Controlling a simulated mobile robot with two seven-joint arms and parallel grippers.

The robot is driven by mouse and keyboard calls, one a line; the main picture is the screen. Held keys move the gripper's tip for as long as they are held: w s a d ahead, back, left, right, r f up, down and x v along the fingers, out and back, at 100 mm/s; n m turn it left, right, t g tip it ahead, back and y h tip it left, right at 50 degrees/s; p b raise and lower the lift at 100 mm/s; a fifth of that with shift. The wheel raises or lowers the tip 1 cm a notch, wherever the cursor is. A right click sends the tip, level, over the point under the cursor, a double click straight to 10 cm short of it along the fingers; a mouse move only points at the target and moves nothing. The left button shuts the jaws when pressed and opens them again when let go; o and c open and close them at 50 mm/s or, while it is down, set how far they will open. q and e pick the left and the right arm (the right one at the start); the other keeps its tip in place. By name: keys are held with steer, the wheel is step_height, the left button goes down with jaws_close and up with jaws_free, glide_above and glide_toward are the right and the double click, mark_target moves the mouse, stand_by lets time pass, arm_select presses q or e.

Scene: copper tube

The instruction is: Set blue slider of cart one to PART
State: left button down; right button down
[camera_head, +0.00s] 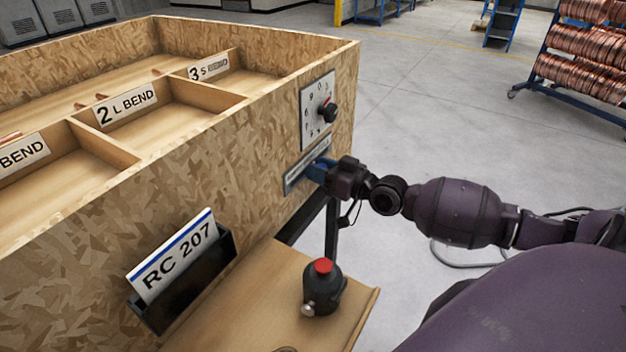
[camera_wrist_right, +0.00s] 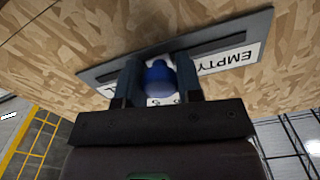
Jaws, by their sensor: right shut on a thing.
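The blue slider (camera_wrist_right: 159,78) sits in a grey slotted plate (camera_head: 307,163) on the end wall of the wooden cart (camera_head: 225,155). In the right wrist view the plate (camera_wrist_right: 258,30) carries a label reading EMPTY (camera_wrist_right: 229,59) at its right; the label at the other end is mostly hidden by my fingers. The slider is between the two, nearer the middle of what shows. My right gripper (camera_wrist_right: 160,85) has its two fingers on either side of the blue slider knob, shut on it. In the head view my right gripper (camera_head: 322,171) covers the slider. My left gripper is out of view.
A dial with a black knob (camera_head: 328,111) is above the slider plate. A card holder with card RC 207 (camera_head: 173,257) is on the cart wall. A red-topped button (camera_head: 323,267) stands on a wooden shelf (camera_head: 260,310). Open floor lies right of the cart.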

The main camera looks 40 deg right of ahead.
steer(key=c, duration=0.8)
jaws_free()
steer(key=shift+s, duration=0.1)
steer(key=v, duration=1)
steer(key=shift+s+d, duration=0.2)
steer(key=shift+s, duration=0.05)
